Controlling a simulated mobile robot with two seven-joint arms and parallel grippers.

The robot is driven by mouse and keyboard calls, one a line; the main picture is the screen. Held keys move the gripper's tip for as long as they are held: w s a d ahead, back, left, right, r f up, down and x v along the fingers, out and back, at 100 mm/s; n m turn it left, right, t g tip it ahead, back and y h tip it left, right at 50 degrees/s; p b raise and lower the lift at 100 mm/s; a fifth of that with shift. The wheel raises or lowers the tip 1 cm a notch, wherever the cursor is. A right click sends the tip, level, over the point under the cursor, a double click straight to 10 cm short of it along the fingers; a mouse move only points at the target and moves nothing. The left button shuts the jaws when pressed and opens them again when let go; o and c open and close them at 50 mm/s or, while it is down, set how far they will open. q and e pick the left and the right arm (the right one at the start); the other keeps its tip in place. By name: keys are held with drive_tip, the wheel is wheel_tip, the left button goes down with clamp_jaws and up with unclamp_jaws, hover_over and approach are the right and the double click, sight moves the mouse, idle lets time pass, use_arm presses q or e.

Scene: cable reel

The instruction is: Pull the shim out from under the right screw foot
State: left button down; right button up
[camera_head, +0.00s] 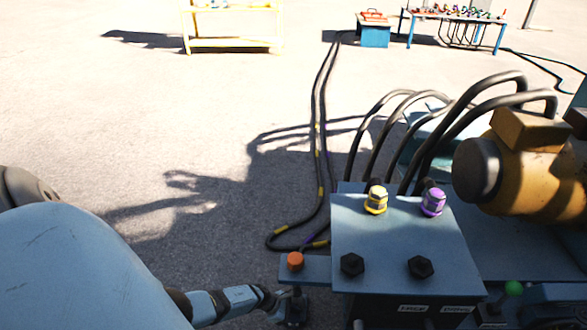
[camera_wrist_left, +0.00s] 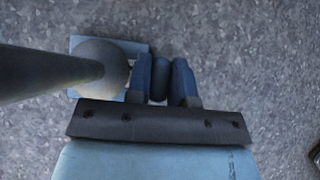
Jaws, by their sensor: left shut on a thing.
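The screw foot with an orange cap (camera_head: 295,261) stands at the left corner of the blue machine frame; a second, green cap (camera_head: 514,288) shows at the right. In the left wrist view the screw foot is a dark rod with a round grey pad (camera_wrist_left: 103,62). The pad stands on the shim, a light blue square plate (camera_wrist_left: 137,47) on the ground. My left gripper (camera_wrist_left: 165,72) is low beside the foot, shut on a dark blue rounded piece next to the plate, apparently the shim's grip. The left gripper also shows in the head view (camera_head: 280,302). My right gripper is not visible.
The blue machine box (camera_head: 395,235) carries yellow (camera_head: 376,199) and purple (camera_head: 433,202) connectors and black bolts. Thick dark cables (camera_head: 318,150) run on the ground behind the foot. An orange reel motor (camera_head: 530,175) stands right. Open ground lies to the left.

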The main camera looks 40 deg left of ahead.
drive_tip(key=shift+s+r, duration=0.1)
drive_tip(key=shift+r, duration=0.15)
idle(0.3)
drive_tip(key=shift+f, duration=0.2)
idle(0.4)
